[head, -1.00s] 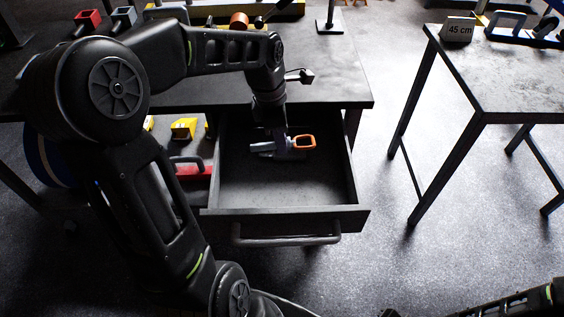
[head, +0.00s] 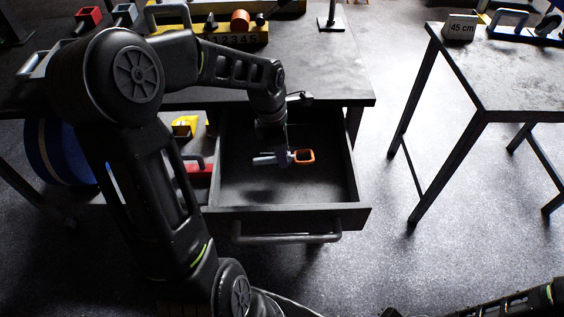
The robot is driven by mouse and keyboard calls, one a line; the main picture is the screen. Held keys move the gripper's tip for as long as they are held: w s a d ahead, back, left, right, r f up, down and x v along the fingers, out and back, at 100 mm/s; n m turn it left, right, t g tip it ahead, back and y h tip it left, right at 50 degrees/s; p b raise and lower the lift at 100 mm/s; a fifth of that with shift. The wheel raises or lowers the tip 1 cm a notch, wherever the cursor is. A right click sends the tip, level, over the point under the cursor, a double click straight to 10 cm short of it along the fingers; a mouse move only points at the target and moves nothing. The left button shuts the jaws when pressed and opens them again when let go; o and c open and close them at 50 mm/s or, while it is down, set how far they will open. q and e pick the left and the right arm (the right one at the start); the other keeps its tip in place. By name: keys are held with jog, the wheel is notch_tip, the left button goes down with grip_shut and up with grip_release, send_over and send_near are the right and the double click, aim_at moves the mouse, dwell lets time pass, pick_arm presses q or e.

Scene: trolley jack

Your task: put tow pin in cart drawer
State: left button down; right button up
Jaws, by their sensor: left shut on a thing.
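The tow pin (head: 304,156) has an orange loop handle and a grey shaft that points left. My left gripper (head: 284,156) is shut on it and holds it over the inside of the open cart drawer (head: 290,192). The fingers largely hide the middle of the pin. I cannot tell whether the pin touches the drawer floor. The drawer is dark grey, pulled out from under the cart top, with a bar handle (head: 287,238) on its front. Otherwise the drawer looks empty. My right gripper is not in view; only part of my right arm shows at the bottom right.
The cart top (head: 335,85) lies behind the drawer, with a yellow numbered rack (head: 232,34) and a stand (head: 331,22). A second table (head: 510,80) with a "45 cm" sign (head: 459,28) is at right. Clear floor lies between them.

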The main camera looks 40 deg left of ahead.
aim_at(282, 172)
pick_arm(q)
jog(key=shift+f, duration=1.85)
jog(key=shift+f, duration=0.1)
jog(key=c, duration=1.3)
grip_release()
jog(key=shift+c, duration=0.2)
jog(key=r, duration=0.4)
jog(key=a+r, duration=0.1)
jog(key=r, duration=0.3)
jog(key=s+r, duration=0.1)
jog(key=r, duration=0.3)
jog(key=shift+s+a+p, duration=0.1)
jog(key=shift+a+p, duration=0.1)
jog(key=shift+p, duration=0.1)
